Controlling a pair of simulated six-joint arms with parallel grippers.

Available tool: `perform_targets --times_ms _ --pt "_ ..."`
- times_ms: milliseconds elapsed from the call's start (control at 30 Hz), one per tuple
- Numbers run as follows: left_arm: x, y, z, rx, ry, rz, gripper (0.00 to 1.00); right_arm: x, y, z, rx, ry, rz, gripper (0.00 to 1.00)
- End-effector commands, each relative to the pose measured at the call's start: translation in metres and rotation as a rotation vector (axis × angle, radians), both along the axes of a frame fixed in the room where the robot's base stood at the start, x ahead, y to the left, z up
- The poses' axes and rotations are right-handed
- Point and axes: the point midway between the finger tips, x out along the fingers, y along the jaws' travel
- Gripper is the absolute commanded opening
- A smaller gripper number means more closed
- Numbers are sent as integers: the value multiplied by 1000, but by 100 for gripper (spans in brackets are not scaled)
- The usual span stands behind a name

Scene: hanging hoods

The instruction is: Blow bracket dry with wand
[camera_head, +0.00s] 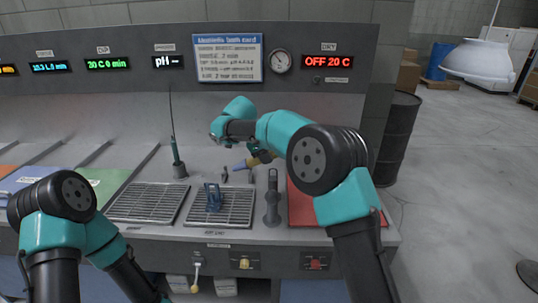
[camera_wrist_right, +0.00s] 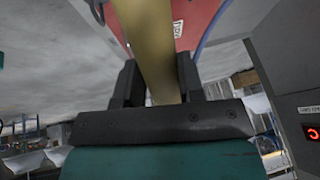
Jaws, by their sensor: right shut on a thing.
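A blue bracket (camera_head: 213,197) stands on the right-hand metal grate (camera_head: 235,211) in the head view. My right gripper (camera_head: 262,157) is above and behind that grate, shut on the yellow wand (camera_head: 252,162). The wand's blue end points left, above the counter and to the upper right of the bracket, apart from it. In the right wrist view, my right gripper (camera_wrist_right: 153,85) has its dark jaws on either side of the wand's yellow body (camera_wrist_right: 155,45). The gripper's fingertips are partly hidden by the arm in the head view. My left gripper is out of view.
A grey upright holder (camera_head: 272,200) stands right of the grate, beside a red mat (camera_head: 303,203). A pH probe (camera_head: 177,158) stands behind the grates. Another metal grate (camera_head: 148,203) lies to the left. The dry display (camera_head: 327,61) reads OFF 20 C.

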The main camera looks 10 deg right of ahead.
Motion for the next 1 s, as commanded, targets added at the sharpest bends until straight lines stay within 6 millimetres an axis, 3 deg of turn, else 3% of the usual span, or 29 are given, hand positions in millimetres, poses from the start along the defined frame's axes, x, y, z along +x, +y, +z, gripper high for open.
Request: perform_targets --times_ms 267,800,1000 --pt "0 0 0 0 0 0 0 0 -1 -12 -1 1 -1 5" --pt "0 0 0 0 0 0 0 0 -1 -70 0 1 0 5" --pt "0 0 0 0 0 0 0 0 -1 -79 0 0 -1 5"
